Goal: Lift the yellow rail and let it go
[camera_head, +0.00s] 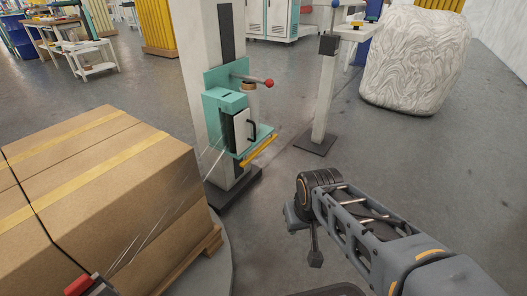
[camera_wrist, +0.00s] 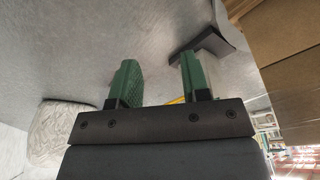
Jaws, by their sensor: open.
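The yellow rail (camera_head: 259,150) runs along the lower front edge of the teal machine (camera_head: 223,113), which is mounted on a pale column. In the wrist view a small yellow strip (camera_wrist: 177,101) shows low between the fingers, probably the rail, mostly hidden by the gripper body. My gripper (camera_wrist: 158,64) has two green fingers, spread apart with nothing held between them. In the head view my arm comes in from the lower right and ends to the right of and nearer than the rail, apart from it in the picture.
A large cardboard-box stack (camera_head: 105,190) on a wooden pallet (camera_head: 198,262) fills the left. A thin post (camera_head: 325,95) on a dark foot stands behind. A wrapped white bale (camera_head: 415,62) stands at back right. Grey floor (camera_head: 440,160) is clear to the right.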

